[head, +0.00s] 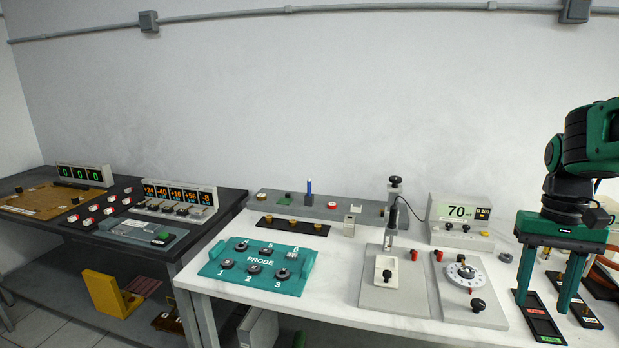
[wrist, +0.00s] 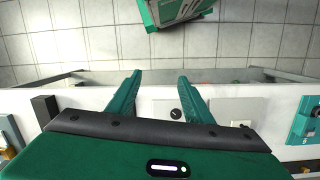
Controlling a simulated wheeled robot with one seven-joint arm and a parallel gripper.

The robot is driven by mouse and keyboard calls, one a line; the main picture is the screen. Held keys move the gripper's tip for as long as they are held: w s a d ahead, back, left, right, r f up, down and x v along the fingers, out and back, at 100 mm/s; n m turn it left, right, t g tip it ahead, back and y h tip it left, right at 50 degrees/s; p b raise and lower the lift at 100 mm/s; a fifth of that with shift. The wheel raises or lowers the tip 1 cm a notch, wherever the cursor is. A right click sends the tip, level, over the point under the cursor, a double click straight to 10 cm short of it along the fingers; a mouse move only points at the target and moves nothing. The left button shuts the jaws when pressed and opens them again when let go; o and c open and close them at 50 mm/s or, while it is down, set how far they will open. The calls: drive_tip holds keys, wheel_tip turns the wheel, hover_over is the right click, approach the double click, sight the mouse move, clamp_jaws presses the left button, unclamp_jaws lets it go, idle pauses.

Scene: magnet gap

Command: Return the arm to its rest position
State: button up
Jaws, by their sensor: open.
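My gripper (head: 549,283) hangs from my green arm at the right of the head view, fingers pointing down and spread apart. It stands over the right part of the white table (head: 370,315), near dark trays (head: 540,318). In the wrist view my gripper (wrist: 158,80) shows two green fingers with nothing between them. Beyond the fingertips lie the table's front edge and the tiled floor (wrist: 90,42). Whether the fingertips touch anything below cannot be told.
A dial plate (head: 490,312) and a display reading 70 (head: 458,212) stand left of my gripper. A teal PROBE tray (head: 238,280) lies farther left. A dark table (head: 140,240) holds several displays. Orange cables (head: 606,262) lie right of my gripper. The air above the white table's middle is clear.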

drive_tip(key=s+a+f+t, duration=0.1)
drive_tip(key=s+f, duration=0.1)
drive_tip(key=s, duration=0.5)
drive_tip(key=s+a+f+m+t, duration=0.1)
drive_tip(key=s+a+f, duration=0.1)
drive_tip(key=s, duration=0.5)
drive_tip(key=shift+f, duration=0.3)
drive_tip(key=shift+w+f, duration=0.25)
drive_tip(key=shift+w, duration=0.35)
